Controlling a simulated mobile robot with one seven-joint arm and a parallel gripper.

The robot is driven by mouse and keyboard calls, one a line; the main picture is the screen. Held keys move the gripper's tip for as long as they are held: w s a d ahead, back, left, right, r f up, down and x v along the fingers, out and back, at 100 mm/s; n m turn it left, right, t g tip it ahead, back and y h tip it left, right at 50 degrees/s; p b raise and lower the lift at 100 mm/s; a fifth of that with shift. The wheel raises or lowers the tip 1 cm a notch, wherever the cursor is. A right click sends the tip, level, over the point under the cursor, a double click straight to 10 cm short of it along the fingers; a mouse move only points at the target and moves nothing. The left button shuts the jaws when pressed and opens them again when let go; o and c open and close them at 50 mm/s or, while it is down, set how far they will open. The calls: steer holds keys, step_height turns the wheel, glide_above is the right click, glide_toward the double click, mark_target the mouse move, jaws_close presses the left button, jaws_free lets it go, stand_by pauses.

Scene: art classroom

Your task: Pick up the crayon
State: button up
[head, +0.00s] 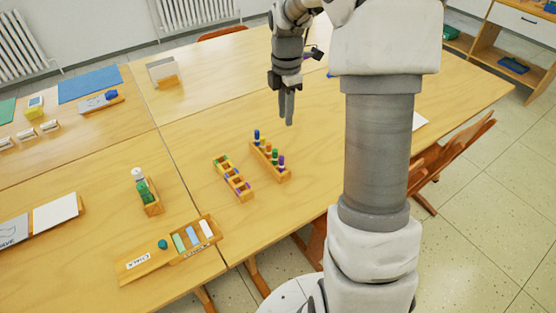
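My gripper (287,108) hangs over the wooden table (215,95), fingers pointing down, above and to the right of a slanted wooden rack. The fingers show as one narrow dark shape, so I cannot tell whether they are open or shut. No held thing shows. The wooden rack (286,177) holds several upright coloured sticks that look like crayons: a blue one (256,136), an orange one (267,147), a green one (274,155) and a purple one (281,162). The gripper appears apart from them. Which stick is the task's crayon is not clear.
Left of the rack lies a low wooden holder (244,196) with coloured pieces. A chalk tray (150,262) is at the front edge, and a small stand (153,209) holds a green-topped item. A wooden chair (455,152) stands at the right. The table behind the rack is mostly clear.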

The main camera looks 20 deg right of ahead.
steer(key=b, duration=0.2)
glide_above(282, 157)
steer(key=f, duration=1)
steer(key=shift+d+f, duration=0.25)
steer(key=shift+d, duration=0.05)
steer(key=shift+a+f, duration=0.2)
steer(key=shift+f, duration=1.15)
steer(key=shift+a+f, duration=0.2)
steer(key=shift+f, duration=1.15)
steer(key=shift+r, duration=0.1)
jaws_close()
